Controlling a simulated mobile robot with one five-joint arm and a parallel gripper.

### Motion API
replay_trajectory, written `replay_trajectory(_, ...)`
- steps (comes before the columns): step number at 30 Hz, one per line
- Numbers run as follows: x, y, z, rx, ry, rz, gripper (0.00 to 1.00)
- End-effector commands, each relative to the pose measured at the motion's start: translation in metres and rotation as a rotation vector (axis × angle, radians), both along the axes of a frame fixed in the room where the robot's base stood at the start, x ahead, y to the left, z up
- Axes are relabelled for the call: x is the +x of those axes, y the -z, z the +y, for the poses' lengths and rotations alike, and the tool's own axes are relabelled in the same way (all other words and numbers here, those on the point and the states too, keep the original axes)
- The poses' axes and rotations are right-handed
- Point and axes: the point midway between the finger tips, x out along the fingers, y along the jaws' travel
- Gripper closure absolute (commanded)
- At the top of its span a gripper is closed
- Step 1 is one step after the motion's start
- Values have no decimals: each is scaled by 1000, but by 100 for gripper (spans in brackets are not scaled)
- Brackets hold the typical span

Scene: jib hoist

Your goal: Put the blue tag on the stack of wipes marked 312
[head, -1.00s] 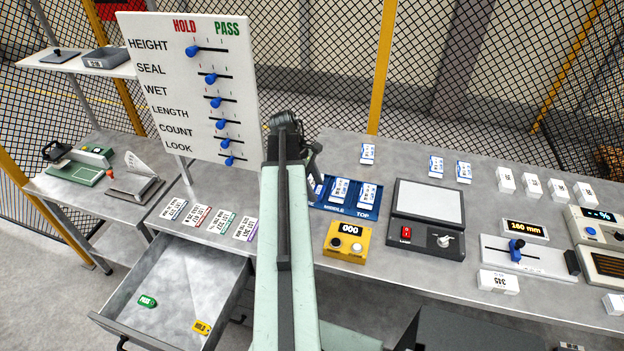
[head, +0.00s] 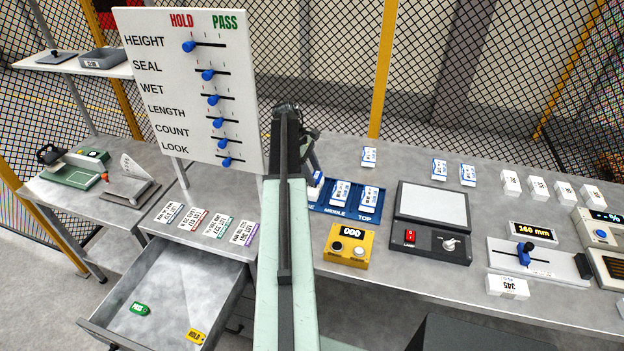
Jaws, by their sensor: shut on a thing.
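My arm reaches up the middle of the head view. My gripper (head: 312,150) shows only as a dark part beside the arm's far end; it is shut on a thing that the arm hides. I see no blue tag in the open. Small white blocks, possibly stacks of wipes, stand in a row (head: 537,187) at the right back of the bench. Another white block (head: 507,286) lies nearer the front edge. Blue-and-white packs (head: 439,169) lie at the back. I cannot make out 312 on any of them.
An open drawer (head: 165,262) at lower left holds a green PASS tag (head: 139,309) and a yellow HOLD tag (head: 196,336). A HOLD/PASS slider board (head: 190,95) stands left of my arm.

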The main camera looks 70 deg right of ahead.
Motion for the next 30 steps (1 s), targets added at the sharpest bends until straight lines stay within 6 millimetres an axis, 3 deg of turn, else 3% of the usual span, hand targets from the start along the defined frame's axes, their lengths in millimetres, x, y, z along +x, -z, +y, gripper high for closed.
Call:
replay_trajectory(9,1,3,0,0,-1,0,81)
replay_trajectory(10,1,2,0,0,-1,0,37)
replay_trajectory(12,1,2,0,0,-1,0,21)
replay_trajectory(23,1,-2,1,0,-2,0,21)
replay_trajectory(30,12,-34,1,0,-2,0,21)
